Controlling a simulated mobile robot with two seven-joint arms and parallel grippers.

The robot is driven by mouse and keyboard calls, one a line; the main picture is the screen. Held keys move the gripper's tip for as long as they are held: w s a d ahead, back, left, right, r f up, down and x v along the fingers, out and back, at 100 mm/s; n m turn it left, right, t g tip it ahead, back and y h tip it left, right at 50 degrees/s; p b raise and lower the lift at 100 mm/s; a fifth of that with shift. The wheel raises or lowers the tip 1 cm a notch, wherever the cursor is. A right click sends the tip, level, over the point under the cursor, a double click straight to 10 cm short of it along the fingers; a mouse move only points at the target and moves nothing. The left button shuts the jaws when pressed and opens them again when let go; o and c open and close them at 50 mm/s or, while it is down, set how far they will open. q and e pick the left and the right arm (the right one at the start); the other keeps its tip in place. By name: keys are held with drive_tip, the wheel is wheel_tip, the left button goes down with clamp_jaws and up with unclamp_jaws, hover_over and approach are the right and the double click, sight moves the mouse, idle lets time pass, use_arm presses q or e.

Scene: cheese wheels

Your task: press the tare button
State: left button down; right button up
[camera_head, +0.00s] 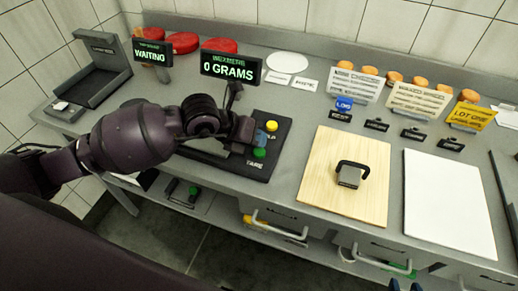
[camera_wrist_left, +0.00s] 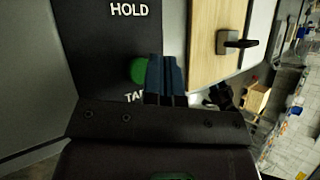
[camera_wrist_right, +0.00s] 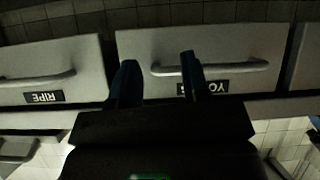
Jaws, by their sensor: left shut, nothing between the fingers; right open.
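The green tare button (camera_head: 259,153) sits on the black scale panel (camera_head: 262,172), above the word TARE and below a yellow button (camera_head: 271,126). My left gripper (camera_head: 243,147) is shut and empty, just left of the green button. In the left wrist view its closed fingertips (camera_wrist_left: 166,77) partly cover the right edge of the green button (camera_wrist_left: 138,71); I cannot tell if they touch it. The scale display (camera_head: 231,68) reads 0 GRAMS. My right gripper (camera_wrist_right: 158,76) is open and empty in front of the drawers in the right wrist view.
A cutting board (camera_head: 330,190) with a black-handled tool (camera_head: 351,174) lies right of the scale, and a white sheet (camera_head: 447,205) beyond it. Signs and small cheeses stand behind. A second display (camera_head: 149,53) reads WAITING. Drawers with handles (camera_wrist_right: 212,68) are under the counter.

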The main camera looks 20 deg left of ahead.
sight(258, 150)
use_arm(q)
drive_tip(key=shift+r+p, duration=1.55)
drive_tip(key=shift+r, duration=0.55)
drive_tip(key=shift+r+p, duration=0.3)
drive_tip(key=shift+r, duration=0.1)
